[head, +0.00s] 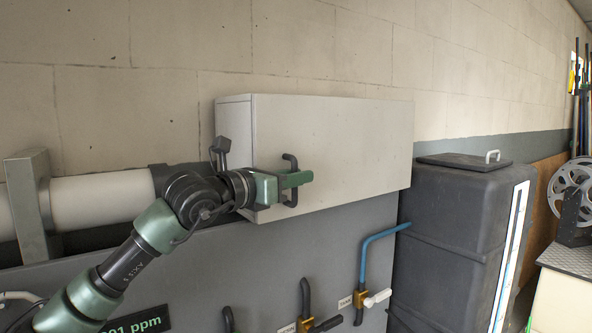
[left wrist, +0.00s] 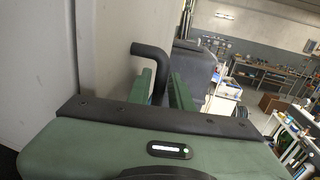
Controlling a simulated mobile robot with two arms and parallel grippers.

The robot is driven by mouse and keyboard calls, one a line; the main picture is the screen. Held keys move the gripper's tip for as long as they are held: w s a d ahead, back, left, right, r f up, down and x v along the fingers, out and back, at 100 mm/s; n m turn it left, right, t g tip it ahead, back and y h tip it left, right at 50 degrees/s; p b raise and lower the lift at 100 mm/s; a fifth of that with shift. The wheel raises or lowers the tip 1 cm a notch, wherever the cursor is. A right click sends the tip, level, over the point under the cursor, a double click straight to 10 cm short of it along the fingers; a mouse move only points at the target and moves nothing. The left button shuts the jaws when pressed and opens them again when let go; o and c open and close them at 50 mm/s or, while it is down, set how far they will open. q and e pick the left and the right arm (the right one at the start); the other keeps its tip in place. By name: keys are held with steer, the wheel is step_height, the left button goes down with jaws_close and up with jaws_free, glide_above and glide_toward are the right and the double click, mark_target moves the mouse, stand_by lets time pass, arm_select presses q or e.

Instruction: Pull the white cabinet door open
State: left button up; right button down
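The white cabinet (head: 335,140) is mounted on the wall, and its door looks closed. A black bar handle (head: 291,160) stands upright near the left edge of its front. My left gripper (head: 296,180) reaches it from the left, with the fingers pointing right and crossing the handle at mid-height. In the left wrist view the handle (left wrist: 150,50) bends down between the two green fingers (left wrist: 161,90) and fills the narrow gap between them, so the gripper looks shut on it. The far finger is hidden in the head view. My right gripper is not in view.
Below the cabinet is a grey panel with valve levers (head: 305,300) and a blue pipe (head: 366,255). A dark bin (head: 450,230) stands to the right. A white pipe (head: 95,200) with a metal bracket (head: 28,200) runs at left. Free space shows in front of the cabinet.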

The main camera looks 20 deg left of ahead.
arm_select(q)
steer(key=shift+a, duration=0.1)
steer(key=shift+s, duration=0.15)
jaws_close()
steer(key=shift+r, duration=0.15)
stand_by(1.0)
